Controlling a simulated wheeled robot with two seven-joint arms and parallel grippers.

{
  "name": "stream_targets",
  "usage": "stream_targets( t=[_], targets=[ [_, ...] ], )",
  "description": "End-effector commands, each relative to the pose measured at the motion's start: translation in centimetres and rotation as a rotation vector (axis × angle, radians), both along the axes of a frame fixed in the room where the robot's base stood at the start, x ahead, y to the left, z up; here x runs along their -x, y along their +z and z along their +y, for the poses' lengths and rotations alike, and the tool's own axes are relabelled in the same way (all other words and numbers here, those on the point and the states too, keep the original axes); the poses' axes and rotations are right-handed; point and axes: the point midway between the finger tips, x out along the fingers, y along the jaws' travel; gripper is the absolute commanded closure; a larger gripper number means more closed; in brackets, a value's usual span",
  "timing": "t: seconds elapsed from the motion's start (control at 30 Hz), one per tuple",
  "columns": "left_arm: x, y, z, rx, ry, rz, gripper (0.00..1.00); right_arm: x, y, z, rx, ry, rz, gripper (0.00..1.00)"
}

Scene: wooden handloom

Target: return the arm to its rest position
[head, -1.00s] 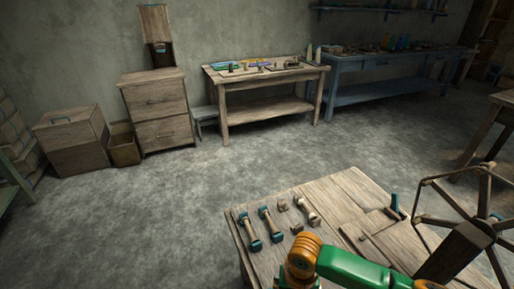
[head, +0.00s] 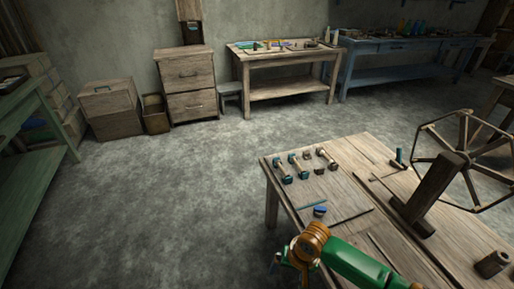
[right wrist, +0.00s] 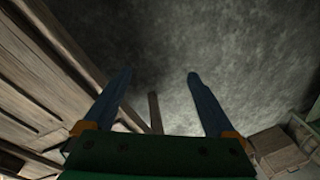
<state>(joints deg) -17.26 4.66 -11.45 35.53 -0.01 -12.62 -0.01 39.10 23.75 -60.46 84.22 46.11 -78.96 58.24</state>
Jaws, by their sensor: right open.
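My right arm, green with an orange joint, comes in at the bottom of the head view beside the near left edge of the wooden worktable (head: 350,150). My right gripper (head: 281,262) is partly hidden behind the orange joint there. In the right wrist view the right gripper (right wrist: 155,88) shows its two blue fingers wide apart with nothing between them. The grey floor lies beyond the fingertips, and a wooden table's edge runs along the left. My left gripper is in neither view.
Several small bobbins (head: 298,166) lie on the worktable's far left part, with a small blue item (head: 320,211) nearer. A spoked wooden wheel (head: 465,160) stands at the right. A green bench (head: 30,140) stands at far left. Open floor (head: 180,190) lies between.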

Motion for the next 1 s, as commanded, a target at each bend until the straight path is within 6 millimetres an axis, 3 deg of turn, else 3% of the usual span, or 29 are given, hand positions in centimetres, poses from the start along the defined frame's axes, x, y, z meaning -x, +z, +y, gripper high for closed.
stream_targets(
  t=[0.17,0.27,0.37,0.47,0.6,0.7,0.8,1.0],
  targets=[
    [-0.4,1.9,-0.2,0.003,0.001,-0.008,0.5,-0.4,-3.1,-0.4,-0.062,-0.005,-0.075,0.1],
    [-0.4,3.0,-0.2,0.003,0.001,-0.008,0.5,0.7,-6.2,-2.0,-0.055,0.004,-0.121,0.1],
    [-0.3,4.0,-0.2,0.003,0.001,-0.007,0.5,3.9,-9.8,-4.3,-0.011,0.037,-0.149,0.1],
    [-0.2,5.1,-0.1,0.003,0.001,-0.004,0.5,9.3,-13.0,-6.8,0.051,0.1,-0.142,0.1],
    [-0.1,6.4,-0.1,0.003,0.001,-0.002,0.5,19.6,-16.1,-9.5,0.131,0.235,-0.087,0.1],
    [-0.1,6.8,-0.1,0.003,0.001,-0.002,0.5,25.4,-16.8,-10.3,0.156,0.318,-0.049,0.1],
    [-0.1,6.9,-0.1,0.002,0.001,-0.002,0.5,28.2,-17.0,-10.5,0.165,0.365,-0.031,0.1],
    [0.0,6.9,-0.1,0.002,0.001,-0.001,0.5,28.7,-17.1,-10.6,0.167,0.375,-0.028,0.1]
  ],
)
